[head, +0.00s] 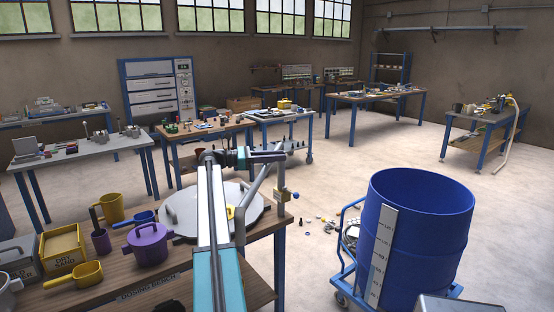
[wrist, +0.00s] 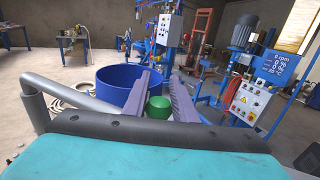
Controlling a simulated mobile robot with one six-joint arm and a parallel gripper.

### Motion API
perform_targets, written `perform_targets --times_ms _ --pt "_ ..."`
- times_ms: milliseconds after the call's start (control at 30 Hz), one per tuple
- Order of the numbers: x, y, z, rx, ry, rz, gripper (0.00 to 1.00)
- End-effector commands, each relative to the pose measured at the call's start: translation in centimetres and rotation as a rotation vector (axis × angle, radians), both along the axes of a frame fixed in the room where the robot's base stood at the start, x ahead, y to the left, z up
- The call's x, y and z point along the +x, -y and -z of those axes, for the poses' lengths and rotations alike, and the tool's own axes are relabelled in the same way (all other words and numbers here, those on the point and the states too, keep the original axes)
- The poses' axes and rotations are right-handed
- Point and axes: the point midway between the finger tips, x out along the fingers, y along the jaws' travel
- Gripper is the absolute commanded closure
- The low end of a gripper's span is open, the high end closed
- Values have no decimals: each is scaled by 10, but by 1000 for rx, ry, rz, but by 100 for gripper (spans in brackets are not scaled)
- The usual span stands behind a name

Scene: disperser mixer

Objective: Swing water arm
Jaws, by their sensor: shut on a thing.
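My gripper (head: 270,156) reaches out over the back right edge of the dosing bench, at the top of a grey pipe. In the wrist view its two purple-grey jaws (wrist: 161,84) are closed in on a green knob (wrist: 157,106), which sits between them. The water arm appears to be the bent grey pipe (head: 256,181) by my gripper; it also shows as a thick grey pipe (wrist: 58,102) left of the jaws. A valve (head: 284,193) with yellow and blue parts sits on an upright just below my gripper. My gripper hides the pipe's top joint.
A blue drum (head: 417,235) stands on a trolley to the right. A mixer panel (wrist: 247,103) stands right in the wrist view.

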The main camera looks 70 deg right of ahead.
Motion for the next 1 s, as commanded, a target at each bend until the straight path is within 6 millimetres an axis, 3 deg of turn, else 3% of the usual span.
perform_targets --times_ms 67,100,200,667,1000 --pt "0 1 -1 -1 0 -3 100" --pt "-1 2 -1 -1 0 -2 70" --pt "-3 2 -1 -1 0 1 57" --pt "1 0 1 0 0 4 57" --pt "38 -17 3 0 0 4 57"
